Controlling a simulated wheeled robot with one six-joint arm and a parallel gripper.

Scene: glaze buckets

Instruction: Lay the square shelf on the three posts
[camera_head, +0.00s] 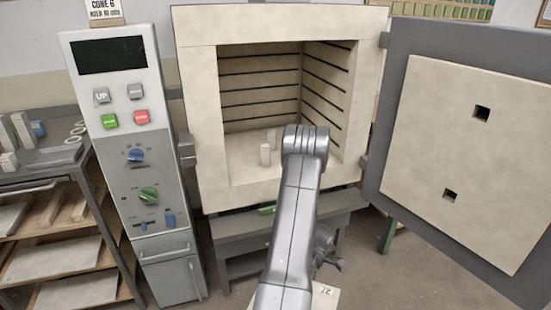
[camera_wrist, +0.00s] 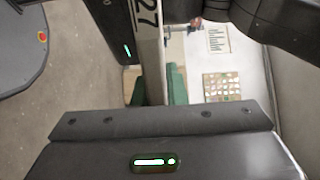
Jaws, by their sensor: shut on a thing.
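The square shelf is a pale slab with a dark number on it. In the wrist view the shelf (camera_wrist: 151,70) shows nearly edge-on between the dark jaws of my gripper (camera_wrist: 150,35), which is shut on it. In the head view part of the shelf (camera_head: 322,300) shows at the bottom, right of my arm, low in front of the kiln and outside it. A third post is not visible; my arm covers part of the floor.
The kiln (camera_head: 190,110) is open, its door (camera_head: 460,150) swung out to the right. A control panel (camera_head: 135,150) stands close at the left of the opening. A rack (camera_head: 70,255) with slabs is at the far left. The kiln chamber above the posts is clear.

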